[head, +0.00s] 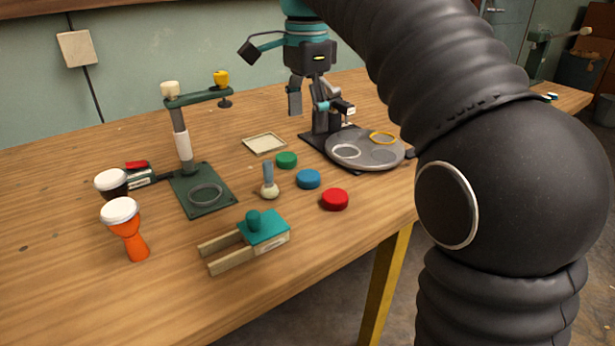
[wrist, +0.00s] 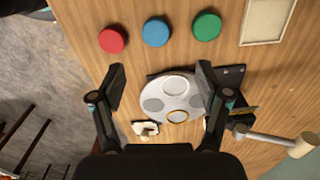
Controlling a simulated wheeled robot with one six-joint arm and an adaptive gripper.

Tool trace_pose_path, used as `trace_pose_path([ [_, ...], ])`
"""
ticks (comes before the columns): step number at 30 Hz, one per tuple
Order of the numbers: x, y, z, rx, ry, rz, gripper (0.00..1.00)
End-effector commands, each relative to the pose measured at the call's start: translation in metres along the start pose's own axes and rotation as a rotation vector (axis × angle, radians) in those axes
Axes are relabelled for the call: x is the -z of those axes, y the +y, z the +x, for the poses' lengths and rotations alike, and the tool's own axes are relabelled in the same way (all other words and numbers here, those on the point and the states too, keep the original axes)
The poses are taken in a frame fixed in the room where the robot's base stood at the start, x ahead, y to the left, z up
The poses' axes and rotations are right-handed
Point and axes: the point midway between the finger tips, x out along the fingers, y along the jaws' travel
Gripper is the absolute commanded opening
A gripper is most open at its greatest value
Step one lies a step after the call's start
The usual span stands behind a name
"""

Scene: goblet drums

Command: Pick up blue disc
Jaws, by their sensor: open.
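The blue disc (head: 308,179) lies flat on the wooden table, between a green disc (head: 286,160) and a red disc (head: 335,199). In the wrist view the blue disc (wrist: 156,32) is near the top middle, with the red disc to its left and the green disc to its right. My gripper (wrist: 160,80) is open and empty in the wrist view, its two fingers wide apart. The blue disc lies beyond the fingertips in that view, not between them.
A round grey plate (head: 350,159) with rings stands behind the discs. A white tray (head: 263,144) lies at the back. A green stand (head: 203,207), an orange goblet drum (head: 124,229) and a green-topped wooden fork (head: 235,246) are left. A small pestle-like piece (head: 269,188) stands beside the blue disc.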

Motion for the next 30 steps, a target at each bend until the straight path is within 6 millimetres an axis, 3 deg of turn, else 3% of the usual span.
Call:
trace_pose_path([
  [6, 0.000, 0.001, 0.041, -0.002, 0.000, 0.000, 0.76],
  [16, -0.001, 0.002, 0.065, 0.001, 0.000, -0.004, 0.76],
  [25, -0.003, 0.007, 0.104, 0.000, 0.000, -0.005, 0.76],
  [30, -0.003, 0.007, 0.111, 0.001, 0.000, -0.005, 0.76],
])
